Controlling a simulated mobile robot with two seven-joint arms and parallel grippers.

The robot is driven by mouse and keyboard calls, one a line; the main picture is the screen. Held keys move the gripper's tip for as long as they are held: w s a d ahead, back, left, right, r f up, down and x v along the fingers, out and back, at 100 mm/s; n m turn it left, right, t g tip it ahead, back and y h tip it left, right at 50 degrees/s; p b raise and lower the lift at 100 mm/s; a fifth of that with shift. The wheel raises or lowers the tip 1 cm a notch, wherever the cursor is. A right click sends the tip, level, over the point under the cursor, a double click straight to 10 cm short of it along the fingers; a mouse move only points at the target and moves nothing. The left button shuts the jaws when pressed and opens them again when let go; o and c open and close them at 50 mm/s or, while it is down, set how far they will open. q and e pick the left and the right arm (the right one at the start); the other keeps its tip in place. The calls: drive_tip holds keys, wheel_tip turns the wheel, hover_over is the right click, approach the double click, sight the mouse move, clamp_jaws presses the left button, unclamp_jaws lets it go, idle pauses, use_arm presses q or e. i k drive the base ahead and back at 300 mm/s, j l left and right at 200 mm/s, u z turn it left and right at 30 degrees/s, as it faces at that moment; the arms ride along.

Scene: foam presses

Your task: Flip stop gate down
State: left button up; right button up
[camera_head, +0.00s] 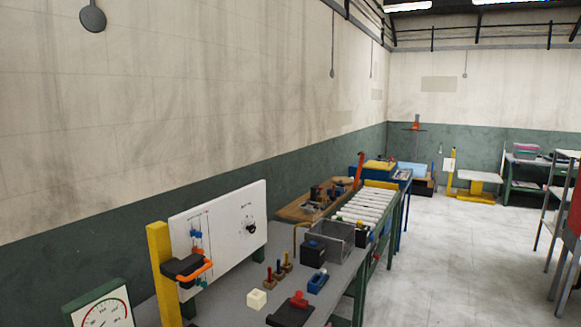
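A roller conveyor (367,205) with pale rollers stands along the left wall, in the middle of the view. A yellow plate (381,184) crosses its far end. An orange-red upright piece (359,168) stands up at the conveyor's far left side. I cannot tell for sure which of these is the stop gate; both are small and distant. Neither of my grippers shows in the view.
A yellow post (163,270) stands at left. Open floor (450,260) lies right; a shelf rack (562,215) stands far right.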

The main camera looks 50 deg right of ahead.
sight(362, 154)
drive_tip(key=z, duration=2.55)
drive_tip(key=i, duration=7)
